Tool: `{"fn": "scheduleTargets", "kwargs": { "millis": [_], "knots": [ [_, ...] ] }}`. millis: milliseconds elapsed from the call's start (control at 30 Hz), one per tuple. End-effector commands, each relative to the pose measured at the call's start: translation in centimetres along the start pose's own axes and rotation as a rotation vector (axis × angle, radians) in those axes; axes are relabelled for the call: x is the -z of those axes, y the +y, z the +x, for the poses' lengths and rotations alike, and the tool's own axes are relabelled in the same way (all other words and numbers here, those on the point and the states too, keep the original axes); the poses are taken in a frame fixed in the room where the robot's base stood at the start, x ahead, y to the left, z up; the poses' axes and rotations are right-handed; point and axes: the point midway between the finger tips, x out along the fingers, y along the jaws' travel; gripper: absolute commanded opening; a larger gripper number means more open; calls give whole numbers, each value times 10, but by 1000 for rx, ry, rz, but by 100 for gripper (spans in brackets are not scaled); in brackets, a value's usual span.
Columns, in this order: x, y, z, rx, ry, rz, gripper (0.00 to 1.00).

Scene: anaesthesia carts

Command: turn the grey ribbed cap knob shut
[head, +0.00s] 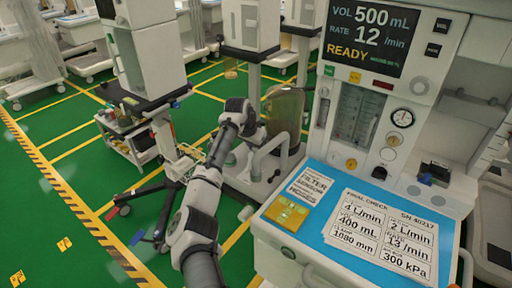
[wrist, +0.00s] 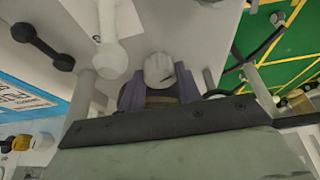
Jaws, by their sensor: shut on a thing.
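The grey ribbed cap knob (wrist: 159,70) shows in the middle of the wrist view, pale and rounded with ribs on its side. My gripper (wrist: 160,88) has its two purplish fingers on either side of the knob and is shut on it. The knob's lower part is hidden between the fingers and the dark gripper body. In the head view my arm reaches to the left side of the anaesthesia cart, near a clear canister (head: 284,112). The knob cannot be made out there. Its turn angle cannot be told.
A white tube (wrist: 108,40) stands close to the knob in the wrist view, with a dark dumbbell-shaped part (wrist: 42,46) to its left. In the head view the cart's blue worktop (head: 318,222) lies right of my arm. Green floor (head: 60,225) is open at left.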

Motion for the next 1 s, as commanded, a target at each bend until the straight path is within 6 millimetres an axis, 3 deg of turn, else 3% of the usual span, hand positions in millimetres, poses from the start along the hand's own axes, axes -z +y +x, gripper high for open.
{"fn": "scheduleTargets", "kwargs": {
  "millis": [500, 1000],
  "knots": [
    [1, -2, 0, -128, -7, 304, 11],
    [1, -2, 0, -158, -10, 380, 11]
  ]
}}
